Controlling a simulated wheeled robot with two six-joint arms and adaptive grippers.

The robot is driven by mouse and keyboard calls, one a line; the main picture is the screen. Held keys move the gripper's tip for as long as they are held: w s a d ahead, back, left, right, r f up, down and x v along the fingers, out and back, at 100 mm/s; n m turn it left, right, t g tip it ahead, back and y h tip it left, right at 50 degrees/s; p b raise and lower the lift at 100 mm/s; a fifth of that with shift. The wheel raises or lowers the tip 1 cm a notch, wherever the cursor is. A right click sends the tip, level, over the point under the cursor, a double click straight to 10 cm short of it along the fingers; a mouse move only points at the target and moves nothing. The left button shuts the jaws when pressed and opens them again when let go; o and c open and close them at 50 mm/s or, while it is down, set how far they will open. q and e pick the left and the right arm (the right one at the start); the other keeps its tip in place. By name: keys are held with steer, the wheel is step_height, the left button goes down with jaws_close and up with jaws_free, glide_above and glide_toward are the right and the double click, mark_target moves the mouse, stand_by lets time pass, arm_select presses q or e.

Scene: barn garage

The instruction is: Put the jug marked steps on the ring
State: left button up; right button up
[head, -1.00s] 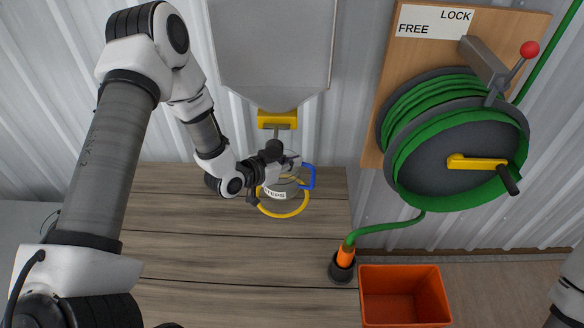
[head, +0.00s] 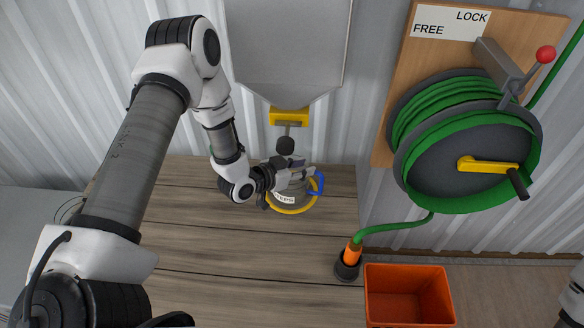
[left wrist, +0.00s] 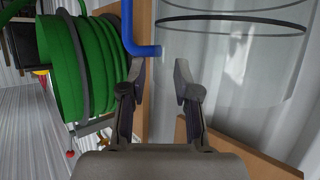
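The clear jug marked STEPS (head: 285,198) has a white label and a blue handle (head: 317,184) on its right side. It appears upright within the outline of the yellow ring (head: 293,211) on the wooden bench. I cannot tell whether its base touches the ring. My left gripper (head: 305,173) is beside the jug's upper part and hides some of it. In the left wrist view my gripper's fingers (left wrist: 160,70) are apart, with nothing visibly clamped. The blue handle (left wrist: 128,25) and clear jug wall (left wrist: 230,60) lie just beyond the tips. My right gripper is not seen.
A grey hopper with a yellow outlet (head: 289,117) and dark knob (head: 285,145) hangs close above the jug. A green hose reel (head: 465,155) with a red-knobbed lever is on the right. An orange bin (head: 408,295) stands below.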

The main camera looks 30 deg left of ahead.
arm_select(q)
steer(key=v, duration=1.2)
